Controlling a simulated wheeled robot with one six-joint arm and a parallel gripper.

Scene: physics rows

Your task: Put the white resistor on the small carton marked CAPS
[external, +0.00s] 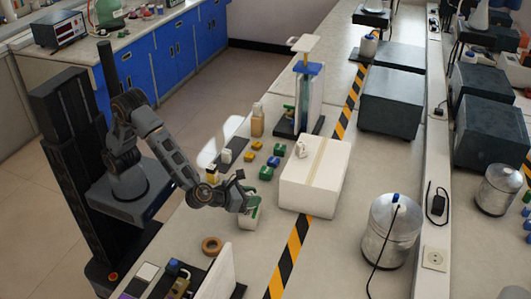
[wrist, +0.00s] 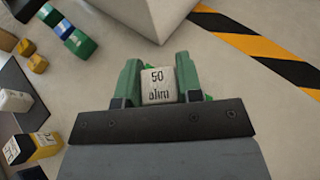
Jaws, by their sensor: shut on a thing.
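In the external view my gripper (external: 249,207) is low over the bench, left of and nearer than a white carton with a tan tape strip (external: 322,190). Part of that carton also shows at the top of the wrist view (wrist: 143,14). I cannot read the word CAPS on any carton.
A small whitish thing (external: 302,149) sits on the taped carton. Green, blue and yellow blocks (external: 265,173) lie left of it. A tape roll (external: 212,246) is nearer. A metal canister (external: 391,235) stands at right. Striped tape (external: 293,252) crosses the bench.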

